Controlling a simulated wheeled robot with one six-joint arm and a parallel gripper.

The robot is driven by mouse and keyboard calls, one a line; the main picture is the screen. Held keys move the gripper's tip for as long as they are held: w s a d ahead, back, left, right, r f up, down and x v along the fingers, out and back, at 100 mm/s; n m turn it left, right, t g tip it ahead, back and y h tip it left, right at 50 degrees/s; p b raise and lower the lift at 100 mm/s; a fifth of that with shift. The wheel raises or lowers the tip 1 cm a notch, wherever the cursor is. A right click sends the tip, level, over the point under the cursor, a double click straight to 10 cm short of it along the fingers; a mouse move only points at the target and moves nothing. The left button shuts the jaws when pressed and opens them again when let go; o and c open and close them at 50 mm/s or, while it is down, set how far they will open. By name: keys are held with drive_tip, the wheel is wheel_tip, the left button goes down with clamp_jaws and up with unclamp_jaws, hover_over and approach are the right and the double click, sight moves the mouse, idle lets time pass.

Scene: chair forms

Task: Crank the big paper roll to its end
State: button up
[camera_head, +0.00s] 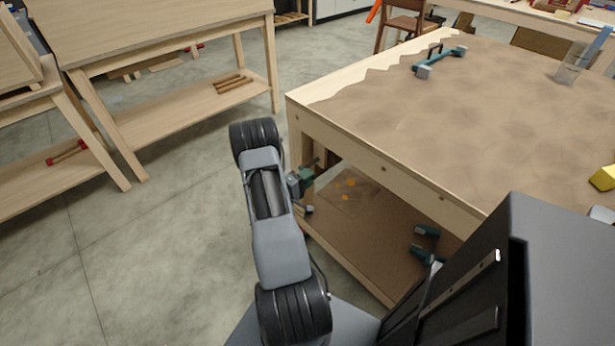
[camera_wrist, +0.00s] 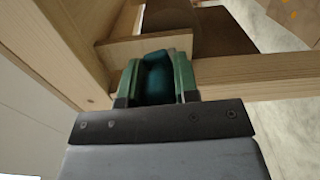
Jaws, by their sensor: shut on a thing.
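My gripper (camera_head: 305,179) is at the left end of the wooden workbench, beside its leg and below the top. In the wrist view the green fingers (camera_wrist: 157,80) are shut on a dark teal piece (camera_wrist: 156,77), which looks like a handle. What it joins to is hidden. Wrinkled brown paper (camera_head: 480,110) with a ragged left edge covers most of the bench top. I cannot make out a big paper roll or a whole crank in either view.
Teal tools (camera_head: 427,243) lie on the lower shelf (camera_head: 345,255). Another wooden table (camera_head: 150,30) stands at the left. The concrete floor (camera_head: 165,215) between them is clear.

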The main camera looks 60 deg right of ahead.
drive_tip(key=shift+r+n, duration=0.2)
drive_tip(key=shift+n, duration=0.3)
drive_tip(key=o, duration=0.9)
drive_tip(key=shift+w, duration=0.1)
drive_tip(key=v, duration=1.3)
drive_tip(key=shift+w+a+p, duration=0.15)
drive_tip(key=shift+a+p, duration=0.2)
